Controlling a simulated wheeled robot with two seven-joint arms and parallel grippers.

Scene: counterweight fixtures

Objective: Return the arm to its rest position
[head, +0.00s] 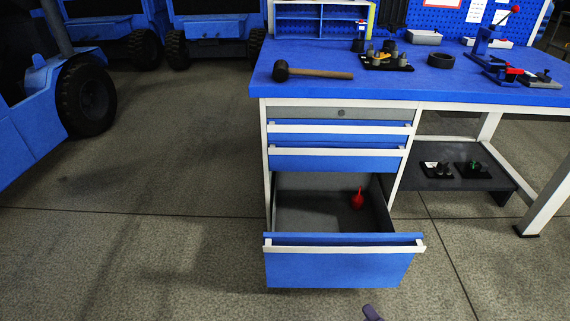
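Neither gripper can be made out in the head view. A small purple-grey piece (372,312) shows at the bottom edge, right of centre, probably part of one of my arms. It is in front of the open bottom drawer (340,268) of the blue workbench, apart from it in the picture. The drawer is pulled well out, and a small red bulb-shaped object (357,199) with a thin tip stands inside toward its right side. The two blue drawers above and the grey top drawer are shut.
On the blue benchtop (310,60) are a black-headed mallet (312,73), a black tray with metal parts (386,61), a dark ring (441,61) and red-handled clamps (505,72). A low shelf (455,182) holds two small black trays. Blue vehicles stand at left; the floor before the drawer is clear.

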